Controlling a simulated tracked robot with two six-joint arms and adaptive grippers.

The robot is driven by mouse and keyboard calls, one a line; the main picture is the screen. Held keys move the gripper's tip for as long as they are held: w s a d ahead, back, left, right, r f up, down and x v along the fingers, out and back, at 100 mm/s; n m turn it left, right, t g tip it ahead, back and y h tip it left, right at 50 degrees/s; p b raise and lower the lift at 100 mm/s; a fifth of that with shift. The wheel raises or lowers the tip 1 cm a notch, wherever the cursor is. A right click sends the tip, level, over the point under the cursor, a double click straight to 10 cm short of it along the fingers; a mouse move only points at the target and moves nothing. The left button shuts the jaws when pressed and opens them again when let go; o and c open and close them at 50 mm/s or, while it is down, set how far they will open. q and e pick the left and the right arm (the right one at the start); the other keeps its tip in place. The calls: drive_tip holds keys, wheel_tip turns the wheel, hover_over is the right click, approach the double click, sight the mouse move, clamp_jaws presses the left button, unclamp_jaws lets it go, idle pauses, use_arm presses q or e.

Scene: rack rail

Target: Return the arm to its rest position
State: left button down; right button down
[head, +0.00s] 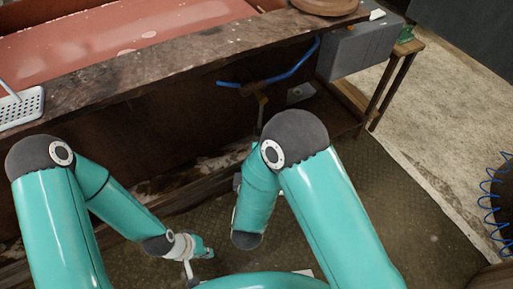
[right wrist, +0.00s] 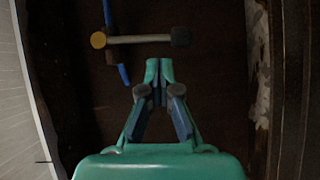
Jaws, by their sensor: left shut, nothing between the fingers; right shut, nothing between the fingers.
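My left arm (head: 118,208) comes in from the left in the head view, bent at a dark elbow, its forearm running down and to the right. My left gripper (head: 206,253) is small at its end, shut and empty, low in front of the bench. My right arm (head: 335,215) is also bent, with its forearm pointing down. My right gripper is not clear in the head view. In the right wrist view my right gripper (right wrist: 159,66) is shut, its fingertips together with nothing between them.
A worn bench (head: 150,68) with a reddish top stands ahead. A blue bar (head: 285,76) is at its front. A mallet-like tool (right wrist: 140,39) shows beyond my right fingertips. A grey box (head: 360,48) is at the bench's right end. Open floor (head: 400,200) lies to the right.

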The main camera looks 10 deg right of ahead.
drive_tip(key=w+d+f+m+g+h, duration=0.2)
drive_tip(key=d+f+m+h, duration=0.15)
drive_tip(key=d, duration=0.95)
drive_tip(key=s+d+f+m+g+y, duration=0.1)
drive_tip(key=s+f+m+g+y, duration=0.25)
drive_tip(key=f, duration=0.45)
drive_tip(key=s+d+f+m+g+y, duration=0.25)
drive_tip(key=s+f+g, duration=0.2)
drive_tip(key=f, duration=0.25)
drive_tip(key=s+a+f+m+g+y, duration=0.1)
drive_tip(key=s+a+m+g+y, duration=0.2)
drive_tip(key=s, duration=0.4)
drive_tip(key=s+a+f+m+g+y, duration=0.2)
drive_tip(key=s+a+m+g, duration=0.1)
drive_tip(key=s+a, duration=0.35)
wheel_tip(320, 180, up, 19)
drive_tip(key=m+p, duration=0.1)
drive_tip(key=p, duration=1.7)
drive_tip(key=shift+s+d+p, duration=0.25)
drive_tip(key=shift+d+p, duration=0.05)
drive_tip(key=shift+p, duration=0.05)
drive_tip(key=shift+f+m, duration=0.15)
drive_tip(key=shift+m, duration=0.1)
